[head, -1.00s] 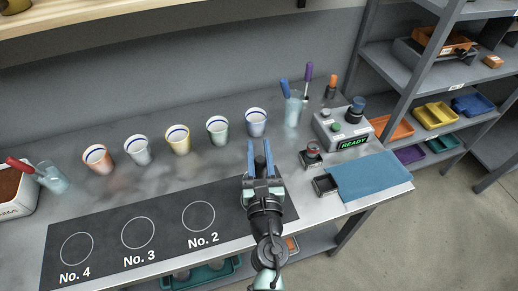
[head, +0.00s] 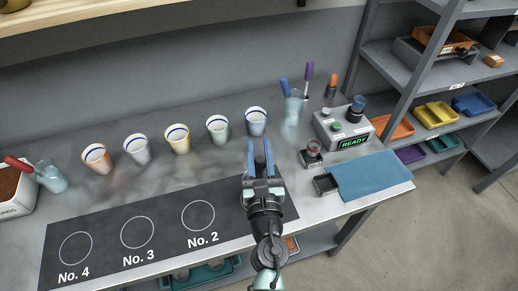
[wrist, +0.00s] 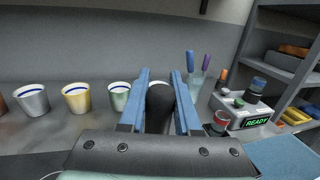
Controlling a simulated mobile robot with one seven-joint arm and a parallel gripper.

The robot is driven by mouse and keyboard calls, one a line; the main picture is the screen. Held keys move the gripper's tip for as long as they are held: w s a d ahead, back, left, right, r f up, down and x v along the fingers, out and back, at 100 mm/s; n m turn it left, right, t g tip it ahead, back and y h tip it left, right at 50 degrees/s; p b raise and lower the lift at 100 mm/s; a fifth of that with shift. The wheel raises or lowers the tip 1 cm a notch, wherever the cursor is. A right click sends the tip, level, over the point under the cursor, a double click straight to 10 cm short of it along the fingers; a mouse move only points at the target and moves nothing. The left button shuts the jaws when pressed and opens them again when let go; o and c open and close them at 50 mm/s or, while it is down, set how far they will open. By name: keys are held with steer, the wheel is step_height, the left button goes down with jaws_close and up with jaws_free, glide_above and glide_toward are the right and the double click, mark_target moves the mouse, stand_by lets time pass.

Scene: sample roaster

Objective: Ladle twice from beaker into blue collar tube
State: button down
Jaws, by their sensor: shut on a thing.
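My gripper (head: 259,150) has two blue fingers and stands over the right end of the dark mat. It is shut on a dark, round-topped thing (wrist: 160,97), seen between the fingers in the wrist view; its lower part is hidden. A clear beaker (head: 293,110) at the back right holds blue and purple handles, and it also shows in the wrist view (wrist: 196,84). Another clear beaker (head: 51,178) at the far left has a red handle leaning out. A blue cup (head: 255,124) stands behind my gripper.
Orange (head: 98,160), white (head: 138,150), yellow (head: 178,142) and green (head: 218,132) cups stand in a row. The mat (head: 110,226) has marked circles.

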steer(key=shift+r, duration=0.15)
step_height(320, 180, up, 7)
steer(key=p, duration=0.7)
steer(key=shift+r, duration=0.15)
stand_by(0.3)
stand_by(0.5)
steer(key=shift+r+p, duration=2)
steer(key=shift+p, duration=0.15)
